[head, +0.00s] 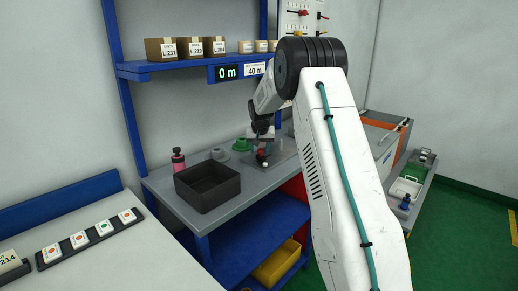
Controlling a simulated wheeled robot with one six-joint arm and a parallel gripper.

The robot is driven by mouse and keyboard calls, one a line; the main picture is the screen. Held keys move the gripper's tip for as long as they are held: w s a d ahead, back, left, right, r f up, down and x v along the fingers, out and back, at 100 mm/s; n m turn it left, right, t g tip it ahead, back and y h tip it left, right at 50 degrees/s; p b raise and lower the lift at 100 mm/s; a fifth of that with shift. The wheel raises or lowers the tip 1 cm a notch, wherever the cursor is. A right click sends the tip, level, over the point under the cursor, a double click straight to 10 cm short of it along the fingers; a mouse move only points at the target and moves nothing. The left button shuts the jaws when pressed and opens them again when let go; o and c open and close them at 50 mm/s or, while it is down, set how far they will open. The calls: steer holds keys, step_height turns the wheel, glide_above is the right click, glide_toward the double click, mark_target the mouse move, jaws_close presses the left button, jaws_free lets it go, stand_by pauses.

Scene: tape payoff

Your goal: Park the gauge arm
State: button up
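My gripper (264,144) points down over the back of the grey bench, reached from the right by my white arm. Just below it is a small red part with a white tip (262,156), on or near a grey plate (286,150); it may belong to the gauge arm, but it is too small to tell. The gripper's fingers are dark and tiny here, so I cannot tell whether they are open, shut or touching that part. My arm hides part of the bench to the right. A green round piece (241,145) sits just left of the gripper.
A black open bin (207,186), a pink bottle (178,160) and a grey round piece (218,154) stand left on the bench. Above is a blue shelf (180,66) with boxes and a display reading 0 m (228,72). A white table (100,268) is at front left.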

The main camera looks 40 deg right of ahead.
steer(key=v, duration=0.8)
steer(key=shift+f, duration=0.1)
stand_by(0.3)
steer(key=s+a+r+n, duration=0.2)
steer(key=s+a, duration=0.8)
steer(key=s, duration=0.6)
steer(key=s+a+r+n+g+y, duration=0.1)
steer(key=s+a+r+n, duration=0.1)
steer(key=s+a, duration=0.8)
steer(key=s+a+r+n+g+y, duration=0.1)
steer(key=s+a, duration=1)
steer(key=s, duration=1.1)
steer(key=shift+s+r+n, duration=0.15)
steer(key=shift+r+n, duration=0.75)
steer(key=shift+r, duration=0.1)
steer(key=shift+d, duration=0.15)
